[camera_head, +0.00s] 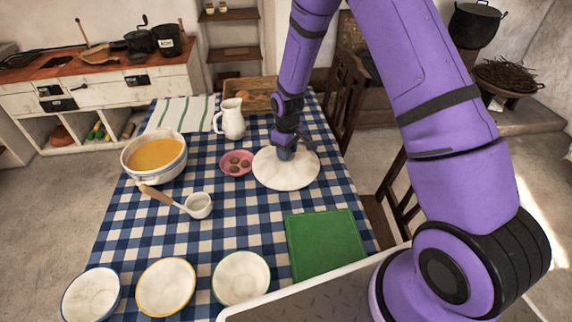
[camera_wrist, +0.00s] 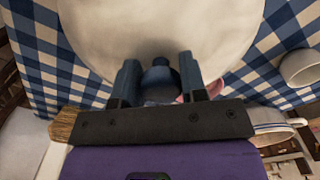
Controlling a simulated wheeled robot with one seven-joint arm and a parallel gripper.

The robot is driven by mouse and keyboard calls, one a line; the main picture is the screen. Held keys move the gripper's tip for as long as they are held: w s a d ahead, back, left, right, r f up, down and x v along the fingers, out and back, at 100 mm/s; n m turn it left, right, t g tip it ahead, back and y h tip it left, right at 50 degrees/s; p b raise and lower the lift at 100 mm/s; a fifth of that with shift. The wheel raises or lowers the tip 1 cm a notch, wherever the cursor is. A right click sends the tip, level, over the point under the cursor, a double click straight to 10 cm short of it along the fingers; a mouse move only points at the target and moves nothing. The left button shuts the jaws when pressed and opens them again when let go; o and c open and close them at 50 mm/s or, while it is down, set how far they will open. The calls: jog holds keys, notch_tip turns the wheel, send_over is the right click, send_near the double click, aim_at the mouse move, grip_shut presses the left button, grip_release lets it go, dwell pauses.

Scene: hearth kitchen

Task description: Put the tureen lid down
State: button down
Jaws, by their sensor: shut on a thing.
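The tureen lid (camera_head: 286,174) is a white disc with a dark blue knob (camera_wrist: 160,80). It is over the checked table on its right side. My gripper (camera_head: 286,148) is above the lid with its fingers shut on the knob, which shows between them in the wrist view. I cannot tell whether the lid touches the cloth or is just above it. The tureen (camera_head: 155,158) stands uncovered at the table's left, filled with orange soup. It shows partly at the right of the wrist view (camera_wrist: 272,127).
A pink plate with brown pieces (camera_head: 236,162) lies just left of the lid. A green mat (camera_head: 326,247) is nearer, a white jug (camera_head: 230,120) behind. A ladle (camera_head: 198,204) and several bowls (camera_head: 241,277) occupy the front left. Chairs (camera_head: 345,100) line the right edge.

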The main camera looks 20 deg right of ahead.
aim_at(287, 163)
jog(key=shift+f, duration=2.75)
jog(key=shift+f, duration=0.15)
jog(key=c, duration=0.7)
grip_release()
jog(key=shift+o, duration=0.2)
notch_tip(287, 163, up, 12)
jog(key=shift+r, duration=0.2)
